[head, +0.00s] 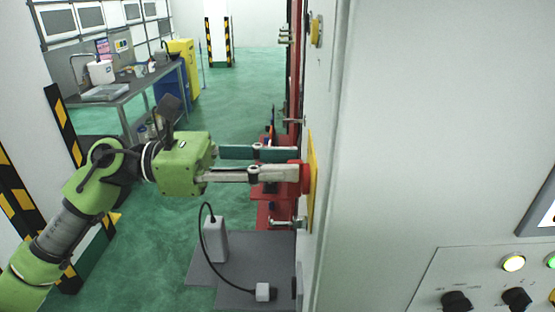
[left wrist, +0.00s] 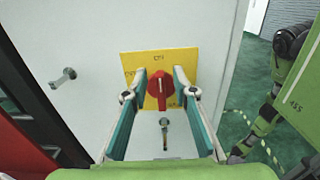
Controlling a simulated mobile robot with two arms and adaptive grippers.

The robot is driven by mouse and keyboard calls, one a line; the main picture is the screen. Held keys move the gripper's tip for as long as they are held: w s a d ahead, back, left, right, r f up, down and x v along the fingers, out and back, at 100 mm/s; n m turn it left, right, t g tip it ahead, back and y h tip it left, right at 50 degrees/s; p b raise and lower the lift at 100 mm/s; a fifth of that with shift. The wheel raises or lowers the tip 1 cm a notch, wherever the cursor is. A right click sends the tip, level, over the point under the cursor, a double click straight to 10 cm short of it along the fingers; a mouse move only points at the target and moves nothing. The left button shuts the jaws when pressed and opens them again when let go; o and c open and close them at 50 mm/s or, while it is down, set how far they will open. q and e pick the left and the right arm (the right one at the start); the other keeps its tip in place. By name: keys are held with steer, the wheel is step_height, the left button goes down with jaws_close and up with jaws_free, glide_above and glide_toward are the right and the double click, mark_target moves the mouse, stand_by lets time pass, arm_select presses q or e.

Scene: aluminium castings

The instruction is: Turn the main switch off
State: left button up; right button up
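The main switch is a round red knob (left wrist: 161,92) on a square yellow plate (left wrist: 130,62) fixed to a pale cabinet wall. A light line on its face stands about upright. In the head view the red knob (head: 307,179) and yellow plate (head: 313,150) show edge-on at the cabinet's side. My left gripper (head: 298,164) reaches the knob from the left. In the left wrist view its fingers (left wrist: 164,80) are spread, one on each side of the knob. Whether they touch it is hard to see. My right gripper is out of view.
A small lock or handle (left wrist: 164,124) sits below the plate, and a handle (left wrist: 62,78) is to its left. A control panel with knobs (head: 456,301) and lamps is at lower right. A grey workbench (head: 130,88) stands at the back left. Green floor beyond is open.

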arm_select(q)
jaws_close()
steer(key=shift+w+n, duration=0.1)
steer(key=shift+n, duration=0.3)
steer(key=shift+w+n, duration=0.25)
steer(key=shift+n, duration=0.75)
steer(key=n, duration=0.2)
steer(key=shift+w+f+n, duration=0.1)
steer(key=shift+w+n, duration=0.2)
steer(key=n, duration=0.3)
steer(key=shift+w+f, duration=0.2)
steer(key=shift+w, duration=0.15)
steer(key=shift+w+f+n+p, duration=0.2)
steer(key=shift+n+p, duration=0.1)
steer(key=shift+n, duration=0.55)
steer(key=shift+w+f+n+p, duration=0.15)
steer(key=shift+n+p, duration=0.1)
steer(key=shift+n, duration=0.6)
steer(key=shift+s, duration=0.1)
